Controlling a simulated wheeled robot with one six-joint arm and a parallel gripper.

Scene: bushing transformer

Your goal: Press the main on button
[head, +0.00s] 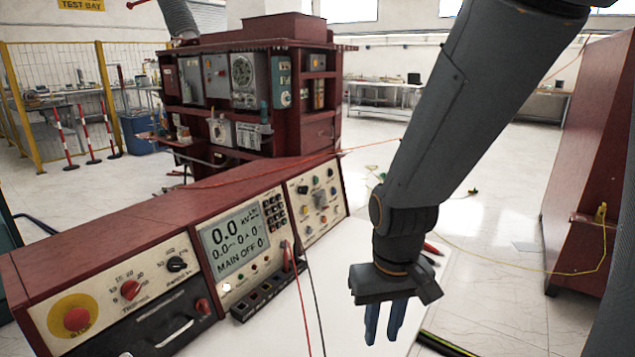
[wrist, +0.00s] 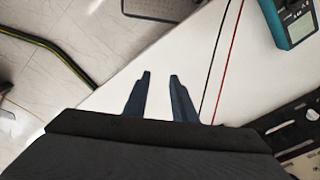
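The red control console (head: 150,215) stands on the left in the head view. Its display (head: 236,238) reads 0.0 and MAIN OFF. Small coloured buttons sit under the display, and a right-hand panel (head: 318,198) carries more coloured buttons and knobs. Their labels are too small to read, so I cannot tell which is the main on button. My gripper (head: 383,322) points down over the white worktop, to the right of the console and apart from its panels. In the wrist view its two blue fingers (wrist: 160,78) are apart with nothing between them, so it is open.
A red emergency stop button (head: 77,319) is at the console's left end. Red and black cables (head: 303,300) hang from the console over the white worktop (wrist: 110,110). A teal meter (wrist: 291,20) lies at the wrist view's upper right. A red cabinet (head: 590,150) stands far right.

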